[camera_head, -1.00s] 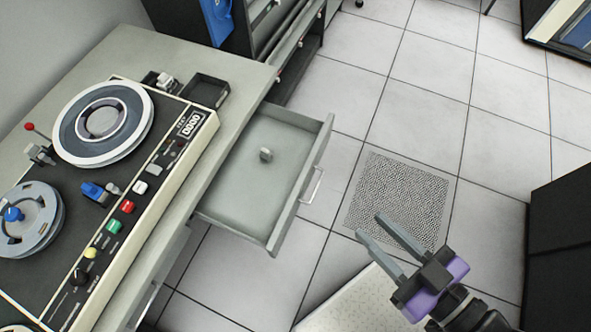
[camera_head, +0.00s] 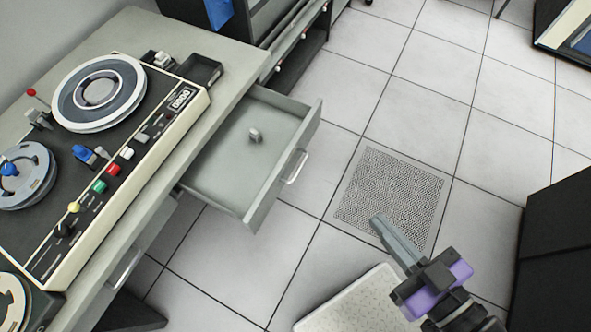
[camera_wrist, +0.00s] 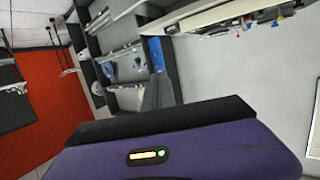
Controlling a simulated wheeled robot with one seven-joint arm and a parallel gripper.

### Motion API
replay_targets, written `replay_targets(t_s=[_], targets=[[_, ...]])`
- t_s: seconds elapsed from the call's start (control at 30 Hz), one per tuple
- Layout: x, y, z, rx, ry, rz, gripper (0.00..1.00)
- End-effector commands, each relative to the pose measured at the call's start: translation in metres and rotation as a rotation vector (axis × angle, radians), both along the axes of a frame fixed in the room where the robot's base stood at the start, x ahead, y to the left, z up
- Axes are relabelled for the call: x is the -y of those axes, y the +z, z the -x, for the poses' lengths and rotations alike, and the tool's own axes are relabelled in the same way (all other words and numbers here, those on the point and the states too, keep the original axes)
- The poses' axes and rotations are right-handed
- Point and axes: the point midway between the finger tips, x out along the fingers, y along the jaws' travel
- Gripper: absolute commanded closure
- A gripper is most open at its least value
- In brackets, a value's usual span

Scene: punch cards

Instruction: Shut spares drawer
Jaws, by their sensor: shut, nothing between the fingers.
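The spares drawer (camera_head: 222,178) is a grey drawer that stands open, pulled out from the desk (camera_head: 232,48). A small grey part (camera_head: 255,135) lies inside it. Its front carries a pale bar handle (camera_head: 297,167). My gripper (camera_head: 378,220), with a purple body, is shut and empty. It is to the right of the drawer front, apart from it, over the floor. In the wrist view my gripper's fingers (camera_wrist: 158,92) show only in part, and I cannot make out the drawer there.
A tape deck (camera_head: 118,150) with reels and coloured buttons covers much of the desk top. A second handle (camera_head: 127,268) shows lower on the desk front. A black cabinet (camera_head: 556,255) stands at the right. Tiled floor with a perforated panel (camera_head: 390,197) lies clear between.

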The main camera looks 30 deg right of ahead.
Motion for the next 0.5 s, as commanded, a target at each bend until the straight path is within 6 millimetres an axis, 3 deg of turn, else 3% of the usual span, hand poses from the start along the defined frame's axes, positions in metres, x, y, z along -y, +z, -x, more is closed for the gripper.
replay_targets(t_s=[0.17,0.27,0.5], targets=[[0.037,-0.012,-0.044,0.101,-0.111,0.007,1.00],[0.069,-0.040,-0.068,0.091,-0.196,-0.039,1.00],[0.147,-0.126,-0.117,-0.027,-0.387,-0.269,1.00]])
